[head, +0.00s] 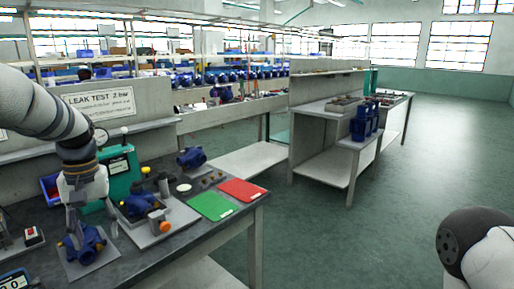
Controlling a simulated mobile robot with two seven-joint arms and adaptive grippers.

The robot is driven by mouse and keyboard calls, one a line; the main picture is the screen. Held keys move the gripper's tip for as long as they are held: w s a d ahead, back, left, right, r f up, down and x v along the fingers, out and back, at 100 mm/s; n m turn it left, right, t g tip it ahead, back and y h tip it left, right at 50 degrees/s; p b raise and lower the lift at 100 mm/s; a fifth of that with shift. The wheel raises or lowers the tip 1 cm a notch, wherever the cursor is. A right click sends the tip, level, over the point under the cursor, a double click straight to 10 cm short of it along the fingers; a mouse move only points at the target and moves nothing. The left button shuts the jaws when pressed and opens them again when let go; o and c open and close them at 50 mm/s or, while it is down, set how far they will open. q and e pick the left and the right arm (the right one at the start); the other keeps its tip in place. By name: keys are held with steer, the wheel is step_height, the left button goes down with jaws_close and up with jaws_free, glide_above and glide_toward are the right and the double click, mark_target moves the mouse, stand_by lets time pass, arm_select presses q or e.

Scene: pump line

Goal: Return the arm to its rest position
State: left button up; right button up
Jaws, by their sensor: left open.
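My left arm comes in from the left, and its gripper (76,222) points down over the workbench. The gripper is open, with its fingertips close above a blue pump (88,245) on a small grey plate (95,263) at the bench's front left. The fingers overlap the pump in the picture, so I cannot tell if they touch it. My right gripper is out of view; only a rounded part of my right arm shows at the lower right.
The bench also holds a blue pump in a fixture (138,203), a green tester (120,172), another blue pump (191,157), a green mat (212,206) and a red mat (242,190). A leak test sign (100,103) stands behind. The floor (350,240) at right is clear.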

arm_select(q)
steer(key=s+d+f+m, duration=0.1)
steer(key=s+d+f, duration=0.1)
steer(key=s+f, duration=0.45)
steer(key=s+d+f+m, duration=0.1)
steer(key=s+d+f, duration=0.25)
steer(key=f, duration=0.65)
steer(key=s+d+f+m, duration=0.1)
steer(key=s+f, duration=0.4)
steer(key=f, duration=0.3)
steer(key=s+d+f+m, duration=0.1)
steer(key=s+d, duration=0.3)
steer(key=s, duration=0.7)
steer(key=s+d+f+m+g, duration=0.1)
steer(key=s+d, duration=0.3)
steer(key=s, duration=0.8)
steer(key=shift+s+f+m, duration=0.25)
steer(key=shift+f+m, duration=0.1)
steer(key=shift+m, duration=0.05)
